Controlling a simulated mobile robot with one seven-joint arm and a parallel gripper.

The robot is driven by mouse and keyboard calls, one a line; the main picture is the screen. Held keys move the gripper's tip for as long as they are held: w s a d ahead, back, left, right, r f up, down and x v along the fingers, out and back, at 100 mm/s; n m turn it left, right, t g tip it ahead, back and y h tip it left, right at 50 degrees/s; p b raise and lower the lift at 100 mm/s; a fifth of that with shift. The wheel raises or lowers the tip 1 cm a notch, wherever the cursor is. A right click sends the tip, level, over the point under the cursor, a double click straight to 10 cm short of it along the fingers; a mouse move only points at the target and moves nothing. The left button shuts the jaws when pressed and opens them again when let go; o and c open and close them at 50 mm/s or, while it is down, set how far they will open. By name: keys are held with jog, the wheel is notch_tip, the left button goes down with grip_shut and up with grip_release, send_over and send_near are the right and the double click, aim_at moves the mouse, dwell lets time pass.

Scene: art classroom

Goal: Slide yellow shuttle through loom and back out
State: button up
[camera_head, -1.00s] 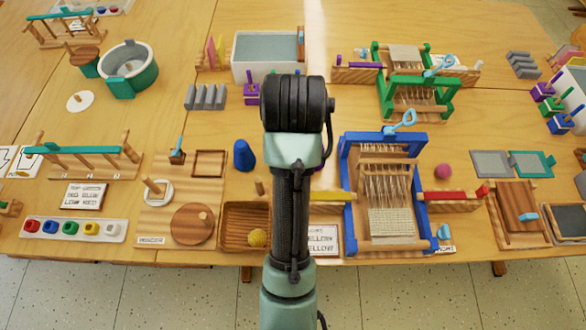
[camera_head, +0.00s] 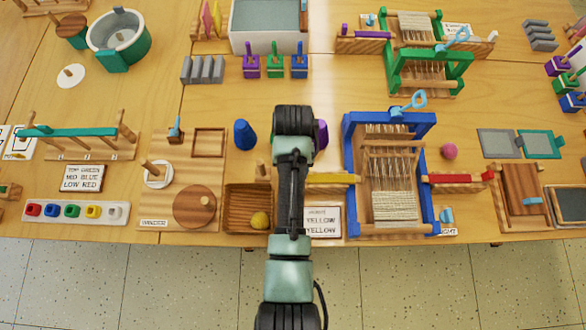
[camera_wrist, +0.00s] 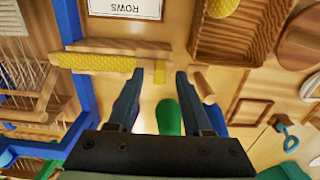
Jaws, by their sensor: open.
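The blue loom (camera_head: 349,150) stands upright on the table, strung with pale threads above woven cloth. The yellow shuttle (camera_head: 332,179) lies on the wooden ledge at the loom's left side. It also shows in the wrist view (camera_wrist: 95,62), with a small yellow end piece (camera_wrist: 160,73). My gripper (camera_wrist: 160,77) is open; its fingertips appear on either side of that end piece in the picture. I cannot tell whether they touch it. In the head view my arm hides the gripper. A red shuttle (camera_head: 455,178) lies on the ledge at the loom's right.
A card reading YELLOW (camera_head: 322,221) lies in front of the left ledge. A wooden tray (camera_head: 235,207) with a yellow ball (camera_head: 260,220) is left of my arm. A blue cone (camera_head: 244,134) stands behind. A green loom (camera_head: 392,75) stands behind the blue one.

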jog(key=shift+f, duration=1)
grip_shut()
dwell(0.8)
